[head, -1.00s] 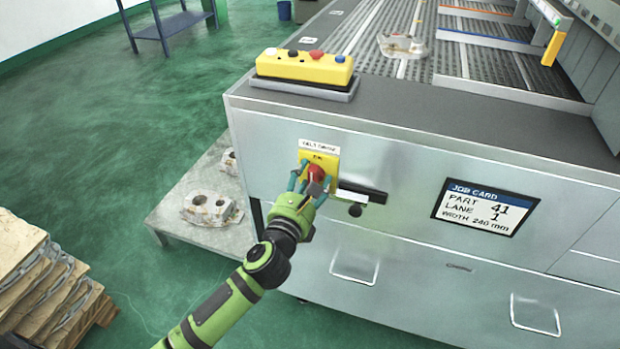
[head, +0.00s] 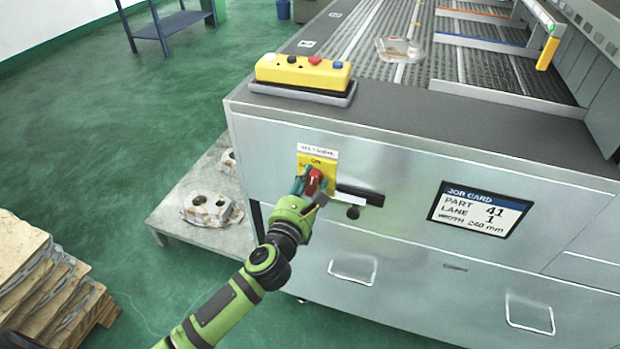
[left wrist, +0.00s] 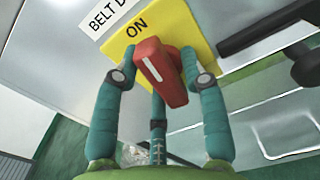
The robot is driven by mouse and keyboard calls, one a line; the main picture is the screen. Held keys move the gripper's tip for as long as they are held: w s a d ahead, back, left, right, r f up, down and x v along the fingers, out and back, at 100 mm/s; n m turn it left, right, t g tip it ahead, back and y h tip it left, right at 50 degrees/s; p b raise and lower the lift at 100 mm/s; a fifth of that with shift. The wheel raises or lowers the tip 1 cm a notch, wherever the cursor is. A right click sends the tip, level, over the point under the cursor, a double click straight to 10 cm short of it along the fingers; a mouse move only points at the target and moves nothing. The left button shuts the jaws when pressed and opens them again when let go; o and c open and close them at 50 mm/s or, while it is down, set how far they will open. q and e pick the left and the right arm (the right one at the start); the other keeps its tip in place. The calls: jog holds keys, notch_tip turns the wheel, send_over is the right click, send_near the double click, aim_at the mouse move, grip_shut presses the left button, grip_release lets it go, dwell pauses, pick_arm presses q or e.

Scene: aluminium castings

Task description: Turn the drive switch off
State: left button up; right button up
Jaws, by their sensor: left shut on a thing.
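The drive switch is a red handle (head: 315,182) on a yellow plate (head: 318,160) on the machine's grey front panel. A white label (head: 318,149) sits above the plate. In the left wrist view the red handle (left wrist: 163,75) has a white mark pointing toward the word ON on the yellow plate (left wrist: 175,27). My left gripper (head: 311,185) is shut on the handle, its teal fingers on either side of it, as the left wrist view (left wrist: 158,75) also shows. The lower part of the plate is hidden by handle and fingers. My right gripper is not in view.
A black bar handle (head: 358,195) with a knob sticks out just right of the switch. A job card screen (head: 480,209) is farther right. A yellow button box (head: 303,72) stands on the machine's top. Castings (head: 207,208) lie on a low table at left.

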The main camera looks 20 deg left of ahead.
pick_arm(q)
jog(key=m+p, duration=0.3)
jog(key=shift+a+r, duration=0.15)
jog(key=shift+r, duration=0.25)
jog(key=m+p, duration=0.4)
jog(key=m, duration=0.1)
jog(key=shift+w, duration=0.1)
jog(key=m+p, duration=0.2)
jog(key=m, duration=0.2)
jog(key=shift+r, duration=0.1)
jog(key=shift+w+d+m+p, duration=0.15)
jog(key=shift+m+p, duration=0.35)
jog(key=shift+m, duration=0.5)
jog(key=shift+s+d+m+p, duration=0.1)
jog(key=shift+m+p, duration=0.4)
jog(key=shift+m, duration=0.5)
jog(key=o, duration=1)
jog(key=shift+c, duration=0.2)
jog(key=shift+d, duration=0.1)
jog(key=shift+f, duration=0.25)
